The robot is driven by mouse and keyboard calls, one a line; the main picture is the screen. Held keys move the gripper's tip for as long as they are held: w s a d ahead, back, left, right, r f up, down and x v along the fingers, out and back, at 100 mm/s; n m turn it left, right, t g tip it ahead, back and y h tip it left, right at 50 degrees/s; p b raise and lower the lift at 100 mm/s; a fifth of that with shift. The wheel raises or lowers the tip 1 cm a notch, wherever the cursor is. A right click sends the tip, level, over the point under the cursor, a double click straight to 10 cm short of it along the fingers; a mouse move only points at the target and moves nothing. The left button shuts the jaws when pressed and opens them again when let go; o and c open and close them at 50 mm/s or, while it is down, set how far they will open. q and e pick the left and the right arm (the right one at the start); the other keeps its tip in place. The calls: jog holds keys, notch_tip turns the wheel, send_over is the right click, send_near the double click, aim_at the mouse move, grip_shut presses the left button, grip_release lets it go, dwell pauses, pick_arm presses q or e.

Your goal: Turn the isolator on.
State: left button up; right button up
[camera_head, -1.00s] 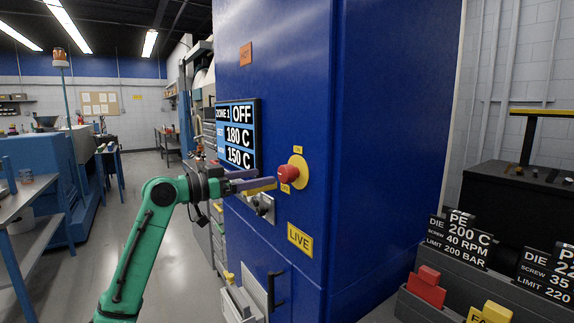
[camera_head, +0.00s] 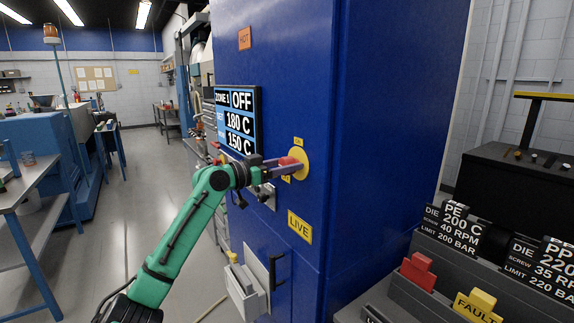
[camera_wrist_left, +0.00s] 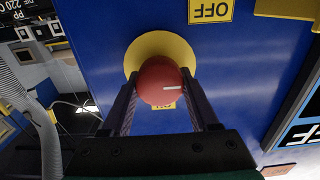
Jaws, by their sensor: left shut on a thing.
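The isolator is a round red knob (camera_head: 289,161) on a yellow disc (camera_head: 302,164) on the front of the blue cabinet. A small ON label (camera_head: 298,141) is above it and an OFF label is below, partly hidden. My left gripper (camera_head: 287,166) is shut on the red knob. In the left wrist view the knob (camera_wrist_left: 160,78) is between the two fingers, with the yellow disc (camera_wrist_left: 155,48) behind it. A white line on the knob lies nearly level there, pointing right. The OFF label (camera_wrist_left: 211,10) appears upside down. My right gripper is not in view.
The blue cabinet (camera_head: 275,80) carries a display (camera_head: 238,120) reading ZONE 1 OFF, 180 C and 150 C. A LIVE label (camera_head: 300,226) and a black handle (camera_head: 277,270) are below. Racks with cards (camera_head: 450,228) and coloured blocks stand at right.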

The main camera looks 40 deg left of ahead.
pick_arm(q)
jog(key=m+b, duration=0.2)
jog(key=shift+f+b, duration=0.15)
jog(key=shift+b, duration=0.25)
jog(key=shift+m+b, duration=0.8)
jog(key=m+b, duration=0.2)
jog(key=m, duration=0.1)
jog(key=shift+d+m, duration=0.1)
jog(key=shift+m, duration=0.2)
jog(key=m+b, duration=0.2)
jog(key=m, duration=0.3)
jog(key=shift+b, duration=0.35)
jog(key=m+b, duration=0.1)
jog(key=m, duration=0.4)
jog(key=shift+d+f+m, duration=0.1)
jog(key=shift+m, duration=0.2)
jog(key=o, duration=1.4)
